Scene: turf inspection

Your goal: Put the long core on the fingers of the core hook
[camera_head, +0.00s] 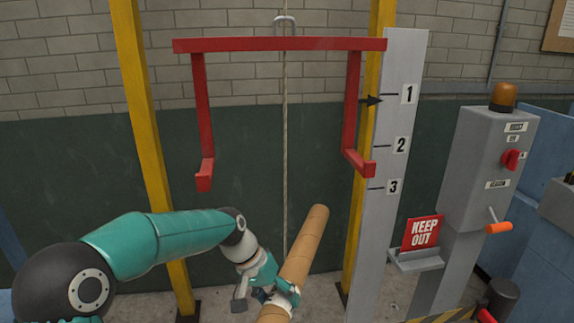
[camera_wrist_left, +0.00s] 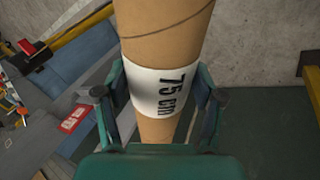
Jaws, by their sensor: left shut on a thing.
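The long core (camera_head: 306,246) is a tan tube, tilted, its far end pointing up and away. My left gripper (camera_head: 277,292) is shut on it near the bottom of the head view. In the left wrist view the core (camera_wrist_left: 165,30) runs between the fingers of the left gripper (camera_wrist_left: 165,100), at a white band reading "75 cm". The core hook (camera_head: 280,44) is a red frame hanging above, with two arms ending in upturned fingers (camera_head: 204,175) (camera_head: 360,162). The core is below the hook and apart from it. My right gripper is not in view.
Yellow posts (camera_head: 150,150) stand on both sides of the hook. A grey scale board (camera_head: 385,180) marked 1, 2, 3 is at the right. A grey control box (camera_head: 487,150) with an orange-handled crank and a "KEEP OUT" sign (camera_head: 421,232) stand further right. A rope hangs behind the hook.

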